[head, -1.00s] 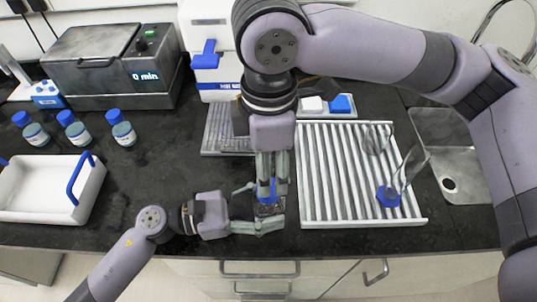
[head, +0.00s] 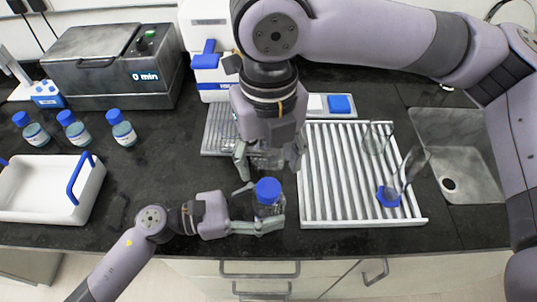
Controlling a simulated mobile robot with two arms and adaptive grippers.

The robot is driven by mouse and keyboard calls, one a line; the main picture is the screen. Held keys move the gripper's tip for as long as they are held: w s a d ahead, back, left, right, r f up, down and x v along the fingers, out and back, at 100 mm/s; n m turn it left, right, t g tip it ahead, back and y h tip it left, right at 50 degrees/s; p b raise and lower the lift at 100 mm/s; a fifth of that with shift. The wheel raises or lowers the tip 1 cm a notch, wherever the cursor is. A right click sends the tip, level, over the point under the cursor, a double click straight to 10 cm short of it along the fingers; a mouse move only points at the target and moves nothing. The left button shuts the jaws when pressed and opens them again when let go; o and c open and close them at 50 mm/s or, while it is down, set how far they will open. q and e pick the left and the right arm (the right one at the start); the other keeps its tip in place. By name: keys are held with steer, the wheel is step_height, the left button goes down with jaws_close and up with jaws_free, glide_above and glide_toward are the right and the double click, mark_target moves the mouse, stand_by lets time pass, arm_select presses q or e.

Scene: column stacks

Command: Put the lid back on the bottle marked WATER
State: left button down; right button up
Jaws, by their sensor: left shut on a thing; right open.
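My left gripper (head: 262,218) comes in from the left, low in the head view. It is shut on a clear bottle (head: 270,208) near the front edge of the counter. The bottle stands about upright, and its lower part is partly hidden by the fingers. A blue lid (head: 268,188) sits on top of the bottle. No WATER marking can be read on it from here. My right gripper (head: 268,163) is open and empty, just behind the lid in the picture and apart from it.
Several blue-capped bottles (head: 75,129) stand at the left, behind a white tray (head: 88,197) with blue handles. A ribbed drying rack (head: 330,190) with glassware lies to the right, beside a sink (head: 465,160). A grey bath (head: 100,70) reads 0 min. The counter between tray and grippers is mostly clear.

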mark_target(269, 187)
stand_by(0.4)
steer(key=shift+f, duration=4)
